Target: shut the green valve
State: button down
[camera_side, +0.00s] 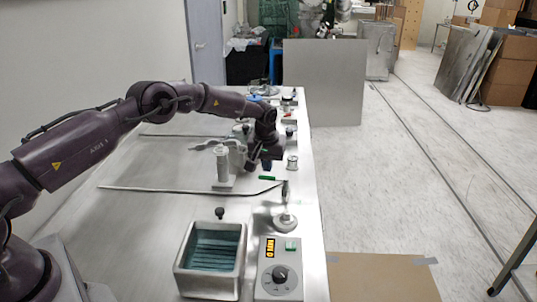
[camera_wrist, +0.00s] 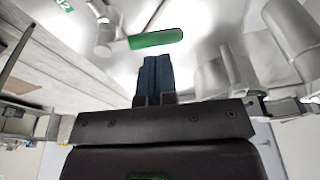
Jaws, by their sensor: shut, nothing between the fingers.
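The green valve handle (camera_side: 267,178) is a small green lever. It joins a metal valve stem (camera_side: 285,188) near the right edge of the bench. In the wrist view the green handle (camera_wrist: 156,38) lies crosswise just beyond my fingertips, with a metal valve body (camera_wrist: 104,28) at its left end. My gripper (camera_side: 267,165) points down just above and behind the handle in the side view. Its blue fingers (camera_wrist: 154,62) are shut together and empty. A narrow gap seems to show between fingertips and handle; contact is hard to tell.
A white cylindrical fitting (camera_side: 222,168) stands left of my gripper, and a spool-like fitting (camera_side: 292,162) stands right. A thin metal pipe (camera_side: 180,190) runs along the bench. A metal basin (camera_side: 212,283) and a control box (camera_side: 280,285) are at the front.

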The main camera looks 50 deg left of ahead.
jog(key=shift+s+d+f, duration=0.15)
jog(key=shift+f, duration=0.15)
